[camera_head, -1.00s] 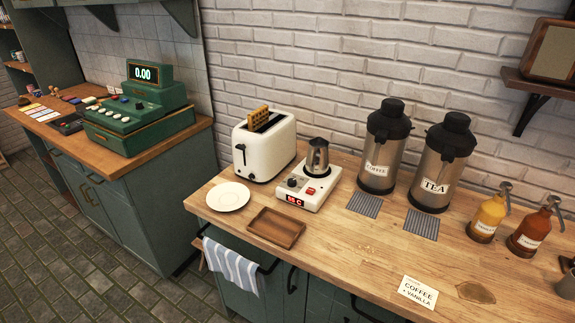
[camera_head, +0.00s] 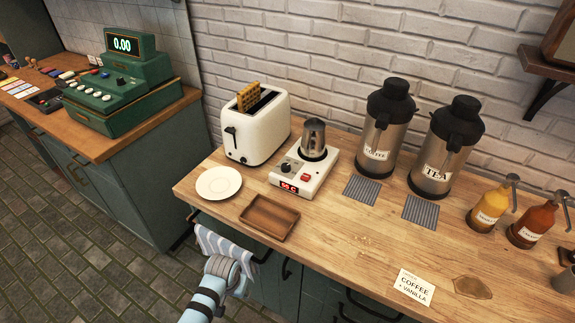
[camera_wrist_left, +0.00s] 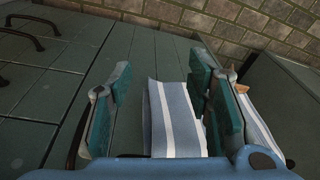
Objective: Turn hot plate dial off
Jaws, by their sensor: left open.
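The hot plate (camera_head: 318,182) is a white unit on the wooden counter, with a metal pot (camera_head: 313,138) on top. In the left wrist view my left gripper (camera_wrist_left: 158,95) is open, in front of the green cabinet and a striped towel (camera_wrist_left: 172,120). My right gripper is not in view.
A white plate (camera_head: 219,183) and wooden tray (camera_head: 270,217) lie in front. Coffee (camera_head: 387,130) and tea (camera_head: 445,150) dispensers stand to the right. The towel hangs from a rail at the counter front.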

